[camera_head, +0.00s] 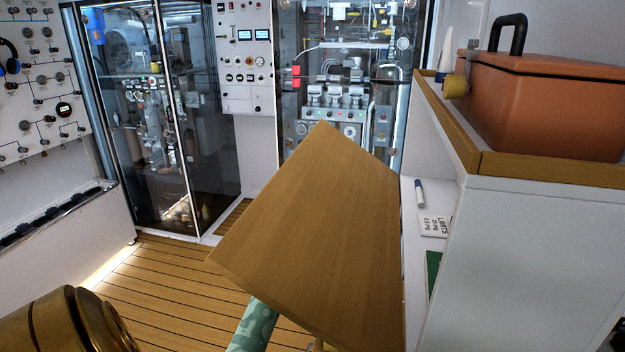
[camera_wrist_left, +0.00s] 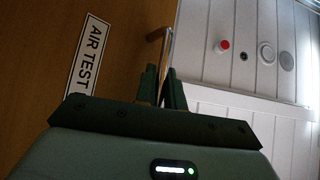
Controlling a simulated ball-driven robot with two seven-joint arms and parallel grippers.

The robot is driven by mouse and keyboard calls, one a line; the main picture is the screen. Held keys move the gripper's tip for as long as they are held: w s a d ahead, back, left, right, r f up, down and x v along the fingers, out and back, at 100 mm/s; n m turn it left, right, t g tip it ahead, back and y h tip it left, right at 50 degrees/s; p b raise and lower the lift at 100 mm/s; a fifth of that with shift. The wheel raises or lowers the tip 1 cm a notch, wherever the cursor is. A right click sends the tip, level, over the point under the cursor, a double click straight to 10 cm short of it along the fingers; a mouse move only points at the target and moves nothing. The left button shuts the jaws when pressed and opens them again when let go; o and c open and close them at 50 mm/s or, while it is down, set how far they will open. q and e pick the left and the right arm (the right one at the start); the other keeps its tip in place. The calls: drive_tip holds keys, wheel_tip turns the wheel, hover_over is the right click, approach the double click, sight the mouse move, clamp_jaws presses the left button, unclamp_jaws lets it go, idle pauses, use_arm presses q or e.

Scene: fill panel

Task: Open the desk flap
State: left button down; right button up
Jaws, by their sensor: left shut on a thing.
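The desk flap (camera_head: 310,230) is a wooden panel that stands out at a tilt in the middle of the head view, beside the white cabinet. In the left wrist view its wooden face (camera_wrist_left: 40,60) bears an "AIR TEST" label (camera_wrist_left: 88,55). A thin metal handle (camera_wrist_left: 166,45) shows at the flap's edge. My left gripper (camera_wrist_left: 163,82) is shut on this handle, with one finger on each side of it. In the head view my green patterned left arm (camera_head: 252,328) goes behind the flap, which hides the gripper. My right gripper is not in view.
An orange box (camera_head: 550,105) with a black handle sits on the white cabinet (camera_head: 530,250) at right. A marker (camera_head: 419,193) and a "LIMITS" card (camera_head: 434,226) lie beside the flap. A brass round object (camera_head: 70,322) is at lower left. Wooden floor (camera_head: 165,285) is open at left.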

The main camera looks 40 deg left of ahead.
use_arm(q)
wheel_tip(320, 180, down, 12)
drive_tip(key=a+n+g+y+b, duration=0.1)
drive_tip(key=n+g+y+b, duration=0.3)
drive_tip(key=n+g+y, duration=0.3)
drive_tip(key=shift+s+n+g+y+b, duration=0.35)
drive_tip(key=shift+n+g, duration=0.75)
drive_tip(key=shift+n, duration=1.7)
drive_tip(key=shift+a, duration=0.1)
drive_tip(key=c, duration=1.8)
unclamp_jaws()
drive_tip(key=shift+o, duration=0.2)
